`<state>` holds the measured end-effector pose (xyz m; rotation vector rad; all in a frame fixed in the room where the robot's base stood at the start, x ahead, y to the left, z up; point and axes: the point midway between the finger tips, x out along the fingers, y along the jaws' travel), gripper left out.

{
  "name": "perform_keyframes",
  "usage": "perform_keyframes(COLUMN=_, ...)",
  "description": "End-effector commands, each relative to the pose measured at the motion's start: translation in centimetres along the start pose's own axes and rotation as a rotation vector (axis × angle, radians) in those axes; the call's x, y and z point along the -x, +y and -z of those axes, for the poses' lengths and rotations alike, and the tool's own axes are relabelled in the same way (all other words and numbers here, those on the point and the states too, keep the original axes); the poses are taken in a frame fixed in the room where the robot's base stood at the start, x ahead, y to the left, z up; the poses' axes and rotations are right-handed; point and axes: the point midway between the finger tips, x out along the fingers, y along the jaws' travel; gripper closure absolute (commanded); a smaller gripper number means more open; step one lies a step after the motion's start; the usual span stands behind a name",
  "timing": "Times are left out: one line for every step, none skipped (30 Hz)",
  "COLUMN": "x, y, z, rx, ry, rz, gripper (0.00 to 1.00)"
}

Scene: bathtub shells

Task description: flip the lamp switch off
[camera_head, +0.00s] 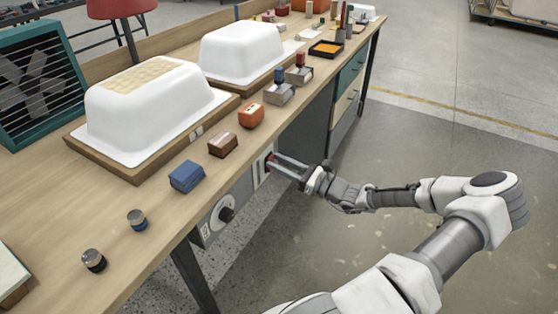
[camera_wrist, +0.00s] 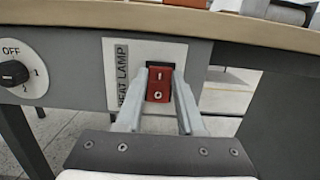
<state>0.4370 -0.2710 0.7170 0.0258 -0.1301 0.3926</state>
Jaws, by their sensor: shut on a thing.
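A red rocker switch (camera_wrist: 159,86) sits in a dark frame on a pale plate (camera_wrist: 118,58) marked "HEAT LAMP", on the grey panel under the bench front. Its upper half bears a line and its lower half a circle; I cannot tell which half is pressed in. My gripper (camera_head: 273,164) reaches the panel from the right in the head view. In the wrist view its two fingers stand on either side of the switch, shut on it. In the head view the switch is mostly hidden by the fingers. A red lampshade (camera_head: 118,7) shows at the back left; I cannot tell if it is lit.
A dial (camera_wrist: 14,74) marked "OFF" sits left of the switch. The bench edge (camera_wrist: 260,28) overhangs just above my fingers. White tub shells (camera_head: 145,110) and small coloured blocks (camera_head: 187,177) stand on the bench. The floor at right is clear.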

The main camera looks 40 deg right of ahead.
Motion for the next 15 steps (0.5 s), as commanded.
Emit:
perform_keyframes(x=0.0, y=-0.01, z=0.11, rx=-0.004, ry=-0.038, rz=0.001, gripper=1.0)
perform_keyframes(x=0.02, y=0.01, z=0.16, rx=-0.004, ry=-0.059, rz=0.001, gripper=1.0)
perform_keyframes(x=0.04, y=0.01, z=0.25, rx=-0.004, ry=-0.085, rz=0.001, gripper=1.0)
perform_keyframes(x=0.07, y=0.0, z=0.32, rx=-0.003, ry=-0.102, rz=0.001, gripper=1.0)
perform_keyframes(x=0.1, y=0.01, z=0.39, rx=-0.002, ry=-0.117, rz=0.001, gripper=1.0)
perform_keyframes(x=0.14, y=0.02, z=0.42, rx=-0.002, ry=-0.134, rz=0.001, gripper=1.0)
perform_keyframes(x=0.17, y=-0.01, z=0.45, rx=-0.001, ry=-0.143, rz=0.001, gripper=1.0)
perform_keyframes(x=0.2, y=-0.02, z=0.45, rx=-0.001, ry=-0.151, rz=0.001, gripper=1.0)
perform_keyframes(x=0.23, y=-0.02, z=0.45, rx=-0.001, ry=-0.159, rz=0.001, gripper=1.0)
perform_keyframes(x=0.24, y=-0.02, z=0.45, rx=0.0, ry=-0.163, rz=0.001, gripper=1.0)
perform_keyframes(x=0.24, y=-0.02, z=0.46, rx=0.0, ry=-0.164, rz=0.001, gripper=1.0)
perform_keyframes(x=0.25, y=-0.01, z=0.46, rx=0.0, ry=-0.165, rz=0.001, gripper=1.0)
perform_keyframes(x=0.25, y=-0.01, z=0.45, rx=0.0, ry=-0.165, rz=0.001, gripper=1.0)
perform_keyframes(x=0.25, y=-0.01, z=0.45, rx=0.0, ry=-0.165, rz=0.001, gripper=1.0)
perform_keyframes(x=0.26, y=-0.01, z=0.46, rx=0.0, ry=-0.164, rz=0.001, gripper=1.0)
